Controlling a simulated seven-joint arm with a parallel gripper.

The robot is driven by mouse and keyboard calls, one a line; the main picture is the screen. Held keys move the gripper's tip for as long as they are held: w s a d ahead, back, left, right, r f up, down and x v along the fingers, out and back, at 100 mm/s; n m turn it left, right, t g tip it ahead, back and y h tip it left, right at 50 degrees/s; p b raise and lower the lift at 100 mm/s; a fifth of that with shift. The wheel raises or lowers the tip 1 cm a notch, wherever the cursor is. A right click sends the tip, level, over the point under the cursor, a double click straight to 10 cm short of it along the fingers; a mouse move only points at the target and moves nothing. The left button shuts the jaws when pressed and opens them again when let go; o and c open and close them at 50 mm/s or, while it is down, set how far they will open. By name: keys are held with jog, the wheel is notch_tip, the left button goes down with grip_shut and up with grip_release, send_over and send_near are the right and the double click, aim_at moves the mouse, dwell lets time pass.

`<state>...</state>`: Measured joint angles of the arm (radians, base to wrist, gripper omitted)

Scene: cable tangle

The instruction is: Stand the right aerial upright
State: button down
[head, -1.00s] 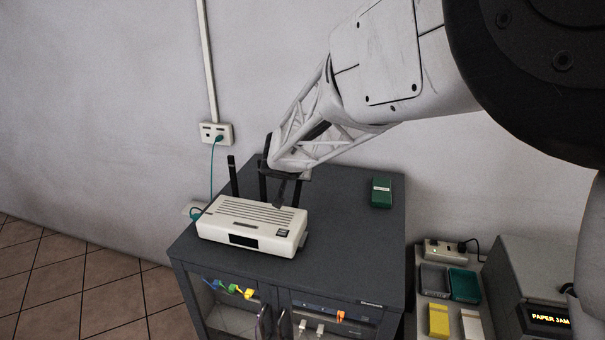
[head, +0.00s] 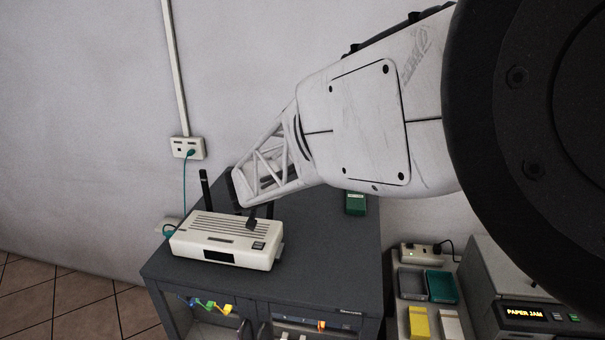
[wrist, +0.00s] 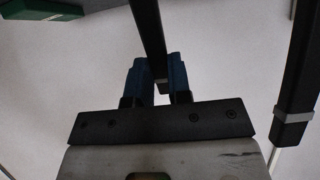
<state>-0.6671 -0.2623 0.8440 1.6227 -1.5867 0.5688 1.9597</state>
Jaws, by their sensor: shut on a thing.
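The white router (head: 222,238) sits on the dark cabinet top. Its left aerial (head: 204,190) stands upright, and a middle aerial (head: 236,188) stands beside it, partly covered by my arm. My gripper (head: 260,214) is at the router's right rear. In the wrist view my gripper's blue fingers (wrist: 157,84) are shut on the right aerial (wrist: 148,32), a black bar running up between them. Another aerial (wrist: 300,70) stands apart at the right of that view. My wrist hides most of the right aerial in the head view, so its tilt is hard to tell.
A green box (head: 355,204) lies on the cabinet top (head: 325,245) to the right, which is otherwise clear there. A wall socket (head: 187,148) with a teal cable is behind. Trays (head: 440,286) and a printer (head: 520,290) stand lower right.

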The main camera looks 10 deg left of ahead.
dwell(0.3)
jog(key=c, duration=1)
grip_release()
jog(key=shift+c, duration=0.2)
jog(key=shift+s, duration=0.1)
jog(key=v, duration=0.7)
jog(key=shift+s+r, duration=0.2)
jog(key=shift+s, duration=0.05)
